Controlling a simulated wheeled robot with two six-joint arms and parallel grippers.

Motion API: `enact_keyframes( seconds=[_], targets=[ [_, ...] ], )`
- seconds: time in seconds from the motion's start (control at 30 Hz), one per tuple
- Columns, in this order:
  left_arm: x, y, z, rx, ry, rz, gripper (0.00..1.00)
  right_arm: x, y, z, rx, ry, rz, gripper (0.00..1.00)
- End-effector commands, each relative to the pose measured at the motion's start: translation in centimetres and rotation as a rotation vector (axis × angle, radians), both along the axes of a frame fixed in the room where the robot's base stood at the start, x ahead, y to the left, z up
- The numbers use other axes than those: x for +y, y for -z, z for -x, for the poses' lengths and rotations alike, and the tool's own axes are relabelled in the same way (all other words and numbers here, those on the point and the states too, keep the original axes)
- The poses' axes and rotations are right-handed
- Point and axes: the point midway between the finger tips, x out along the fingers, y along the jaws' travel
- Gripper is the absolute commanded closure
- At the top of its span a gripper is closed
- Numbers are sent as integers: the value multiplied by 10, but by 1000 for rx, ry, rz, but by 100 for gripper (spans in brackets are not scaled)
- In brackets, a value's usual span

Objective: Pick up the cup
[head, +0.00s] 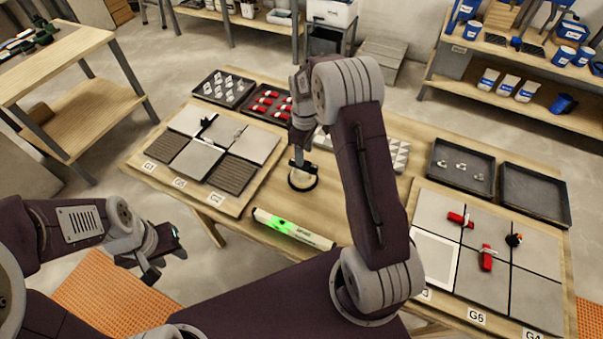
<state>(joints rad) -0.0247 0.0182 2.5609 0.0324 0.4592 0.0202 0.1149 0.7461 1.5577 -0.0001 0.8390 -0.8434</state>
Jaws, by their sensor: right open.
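The cup appears to be the round, black-rimmed suction cup (303,180) standing on the wooden table near the middle, with a dark handle part on top. My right gripper (301,163) reaches down from above, with its fingers open at the top of the cup. The arm hides part of the gripper, and I cannot tell whether the fingers touch the handle. My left gripper (166,262) is empty, with its fingers apart, left of the table's front edge and away from the cup.
A green-and-white level (292,229) lies in front of the cup. Tiled boards stand left (197,159) and right (489,283). Trays of small clips (224,88) and red wedges (267,101) are behind. Two dark trays (461,166) (535,194) stand at the right.

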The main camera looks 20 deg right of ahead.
Motion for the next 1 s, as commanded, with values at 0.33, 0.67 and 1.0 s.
enact_keyframes(
  seconds=[0.33, 0.67, 1.0],
  targets=[
    [0, -7, 0, -1, 0, 0, 64, 1, 33, 0, 4, 0, 0, 55],
    [0, -8, 0, 0, 0, 0, 64, 1, 61, -2, -1, 0, 0, 55],
    [0, -9, 0, 0, 0, 0, 64, 1, 60, -2, -3, 0, 0, 100]
  ],
)
